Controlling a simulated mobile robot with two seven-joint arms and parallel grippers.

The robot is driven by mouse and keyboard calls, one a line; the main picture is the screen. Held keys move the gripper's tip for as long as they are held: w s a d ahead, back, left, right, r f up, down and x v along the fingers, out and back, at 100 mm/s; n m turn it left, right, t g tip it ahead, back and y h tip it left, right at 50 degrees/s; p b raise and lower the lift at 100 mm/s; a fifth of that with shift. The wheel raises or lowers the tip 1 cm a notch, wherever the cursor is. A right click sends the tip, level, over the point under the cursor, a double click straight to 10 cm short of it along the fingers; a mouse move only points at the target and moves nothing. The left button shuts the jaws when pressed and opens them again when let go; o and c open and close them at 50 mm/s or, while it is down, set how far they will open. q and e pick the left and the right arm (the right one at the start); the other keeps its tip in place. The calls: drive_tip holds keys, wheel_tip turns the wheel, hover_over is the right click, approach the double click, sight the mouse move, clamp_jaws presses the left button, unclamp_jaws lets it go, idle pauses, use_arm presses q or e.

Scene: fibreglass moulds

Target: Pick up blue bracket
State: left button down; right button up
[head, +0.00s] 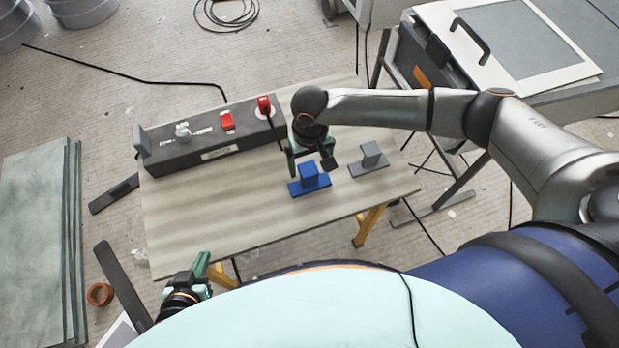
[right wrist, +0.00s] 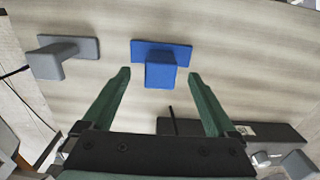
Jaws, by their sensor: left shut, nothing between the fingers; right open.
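The blue bracket (head: 309,180) stands on the wooden table, a flat base with an upright block. In the right wrist view the blue bracket (right wrist: 161,62) lies ahead of the fingertips, roughly centred between them. My right gripper (head: 308,166) is open and empty, just behind and above the bracket in the head view; its two green fingers (right wrist: 158,76) show apart in the wrist view. I cannot tell whether a finger touches the bracket. My left gripper (head: 202,264) is shut and empty, low at the table's front left edge.
A grey bracket (head: 369,159) stands right of the blue one. A dark box with red parts (head: 210,138) lies along the table's back edge. The front left of the wooden table (head: 215,215) is clear. A grey bench (head: 560,95) stands at the upper right.

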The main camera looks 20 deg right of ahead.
sight(310, 172)
wheel_tip(310, 172, down, 5)
drive_tip(key=shift+r+b, duration=0.1)
drive_tip(key=shift+b, duration=1.1)
drive_tip(key=shift+c, duration=0.2)
clamp_jaws()
